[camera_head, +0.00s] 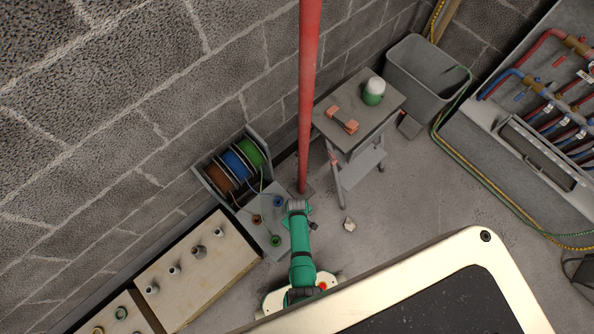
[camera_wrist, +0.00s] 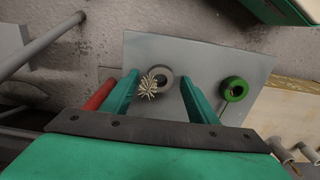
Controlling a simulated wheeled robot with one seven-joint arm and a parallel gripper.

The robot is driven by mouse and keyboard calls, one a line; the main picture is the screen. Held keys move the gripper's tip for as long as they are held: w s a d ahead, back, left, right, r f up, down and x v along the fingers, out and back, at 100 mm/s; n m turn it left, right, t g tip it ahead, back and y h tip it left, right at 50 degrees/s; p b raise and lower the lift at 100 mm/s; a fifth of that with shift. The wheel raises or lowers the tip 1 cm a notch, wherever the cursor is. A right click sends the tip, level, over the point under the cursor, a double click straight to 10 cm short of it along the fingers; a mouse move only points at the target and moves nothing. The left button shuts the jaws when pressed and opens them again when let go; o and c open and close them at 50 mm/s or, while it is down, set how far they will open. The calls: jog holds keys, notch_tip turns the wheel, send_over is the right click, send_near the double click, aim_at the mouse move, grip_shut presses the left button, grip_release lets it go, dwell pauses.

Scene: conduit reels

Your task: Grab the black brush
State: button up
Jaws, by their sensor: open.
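My gripper (camera_wrist: 160,77) is open in the wrist view, its two green fingers spread over a grey plate (camera_wrist: 205,60). Between the fingers a tuft of pale bristles (camera_wrist: 148,86) sits near the left finger; it may be the brush, seen end-on. No black body shows on it. A grey ring (camera_wrist: 166,74) lies just behind it, and I cannot tell if the two are joined. In the head view the plate (camera_head: 266,236) is beside my green arm; my fingers cannot be made out there.
A green ring (camera_wrist: 234,90) lies on the plate right of my fingers. The red pole (camera_head: 308,90) stands close to my arm. Cable reels (camera_head: 236,166) sit behind the plate. A grey stand (camera_head: 385,92) and a pale board with pegs (camera_head: 185,275) flank the spot.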

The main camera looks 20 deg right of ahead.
jog(key=shift+c, duration=0.6)
jog(key=c, duration=0.9)
jog(key=shift+r, duration=0.15)
